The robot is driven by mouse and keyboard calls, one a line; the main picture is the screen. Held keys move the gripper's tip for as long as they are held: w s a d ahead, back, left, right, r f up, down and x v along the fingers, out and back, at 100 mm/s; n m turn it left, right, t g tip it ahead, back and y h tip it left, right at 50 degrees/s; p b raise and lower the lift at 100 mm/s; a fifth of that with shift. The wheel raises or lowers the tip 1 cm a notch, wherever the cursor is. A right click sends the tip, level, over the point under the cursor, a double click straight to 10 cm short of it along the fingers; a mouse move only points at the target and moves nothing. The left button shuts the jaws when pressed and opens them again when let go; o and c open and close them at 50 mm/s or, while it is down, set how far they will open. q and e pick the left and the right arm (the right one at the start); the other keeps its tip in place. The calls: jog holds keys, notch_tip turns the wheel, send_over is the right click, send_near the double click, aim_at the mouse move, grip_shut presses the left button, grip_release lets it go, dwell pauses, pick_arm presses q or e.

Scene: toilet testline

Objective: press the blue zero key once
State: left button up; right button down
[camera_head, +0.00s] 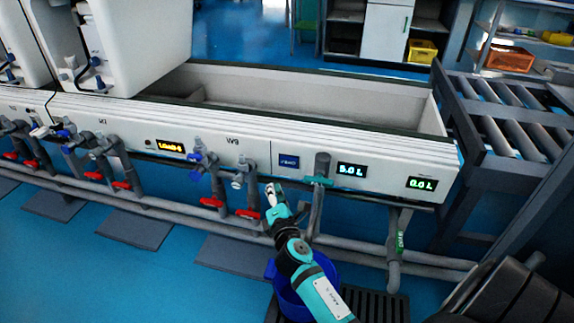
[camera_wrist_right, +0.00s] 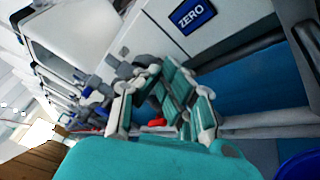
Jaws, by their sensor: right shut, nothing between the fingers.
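The blue zero key (camera_head: 289,161) is a small dark blue rectangle on the white front panel, left of the grey knob. In the right wrist view the zero key (camera_wrist_right: 193,16) shows at the top, with "ZERO" in white letters. My right gripper (camera_head: 270,189) is shut and empty. In the head view it shows just below and left of the key, apart from it in the picture; the exact depth gap is hard to tell. My left gripper is not in view.
A grey vertical valve (camera_head: 322,165) with a teal handle stands right of the key. Two green displays, one (camera_head: 352,170) nearer, sit further right. Taps with red handles (camera_head: 249,214) line the panel to the left. A blue bucket (camera_head: 323,268) stands below my right arm.

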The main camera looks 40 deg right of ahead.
aim_at(280, 161)
jog(key=shift+w+d, duration=1.5)
jog(key=shift+d, duration=0.2)
jog(key=shift+w+d, duration=1.45)
jog(key=shift+d, duration=0.25)
jog(key=shift+w+d+f, duration=0.1)
jog(key=shift+w+d, duration=0.2)
jog(key=shift+d, duration=0.05)
jog(key=shift+w+d+b, duration=0.25)
jog(key=shift+d+b, duration=0.05)
jog(key=shift+s+a, duration=0.55)
jog(key=shift+a, duration=0.05)
jog(key=shift+s+a+p, duration=0.35)
jog(key=shift+s+a, duration=1.25)
jog(key=shift+a, duration=0.3)
